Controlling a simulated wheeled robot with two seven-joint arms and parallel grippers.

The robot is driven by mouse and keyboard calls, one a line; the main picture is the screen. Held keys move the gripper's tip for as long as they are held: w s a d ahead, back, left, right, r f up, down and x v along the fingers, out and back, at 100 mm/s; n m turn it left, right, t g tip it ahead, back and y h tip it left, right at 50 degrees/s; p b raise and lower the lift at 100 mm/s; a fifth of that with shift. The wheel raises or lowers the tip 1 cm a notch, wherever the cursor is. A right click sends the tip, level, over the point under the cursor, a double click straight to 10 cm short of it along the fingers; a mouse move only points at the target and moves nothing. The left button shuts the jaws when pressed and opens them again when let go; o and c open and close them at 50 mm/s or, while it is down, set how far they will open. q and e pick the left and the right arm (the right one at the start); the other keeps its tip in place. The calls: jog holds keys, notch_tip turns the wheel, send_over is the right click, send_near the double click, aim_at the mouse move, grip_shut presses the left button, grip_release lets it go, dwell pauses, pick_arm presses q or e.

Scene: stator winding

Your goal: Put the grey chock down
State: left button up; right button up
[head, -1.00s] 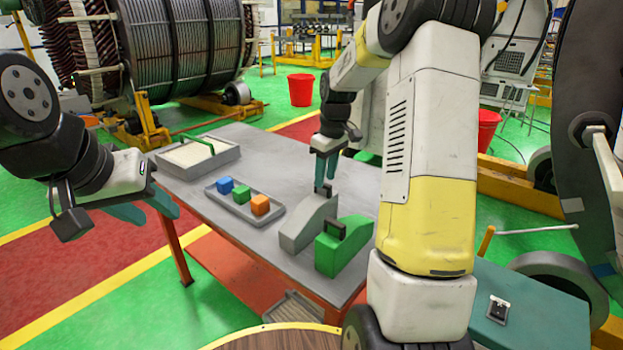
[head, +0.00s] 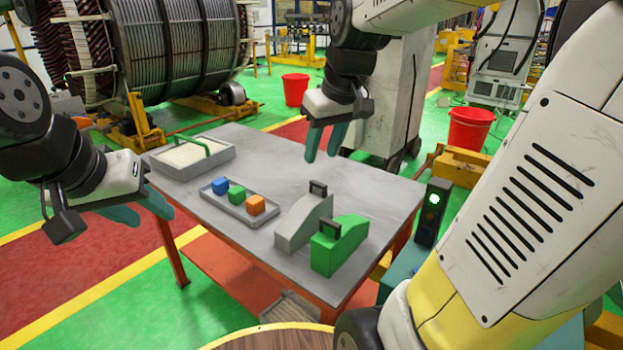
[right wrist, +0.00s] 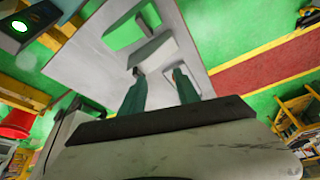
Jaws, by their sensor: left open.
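The grey chock (head: 303,222) stands on the grey table (head: 290,168), beside the green chock (head: 339,245). Its dark handle is on top and free. It also shows in the right wrist view (right wrist: 158,53), beyond the fingertips. My right gripper (head: 324,142) is open and empty, above the table and behind the grey chock, apart from it. Its two teal fingers are spread in the right wrist view (right wrist: 160,86). My left gripper (head: 150,209) is open and empty, off the table's left edge.
A tray (head: 232,207) with a blue, a green and an orange cube lies left of the grey chock. A shallow box (head: 181,172) with a green handle is at the table's far left. A signal box (head: 433,212) with a lit green lamp stands right of the table.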

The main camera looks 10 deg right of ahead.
jog(key=s+a+f+m+t+y, duration=0.1)
jog(key=s+a+f+m+t, duration=0.1)
jog(key=s, duration=0.9)
jog(key=shift+a+m, duration=0.25)
jog(key=shift+m, duration=0.25)
jog(key=shift+f, duration=0.1)
jog(key=shift+s+d, duration=0.1)
jog(key=shift+d, duration=0.05)
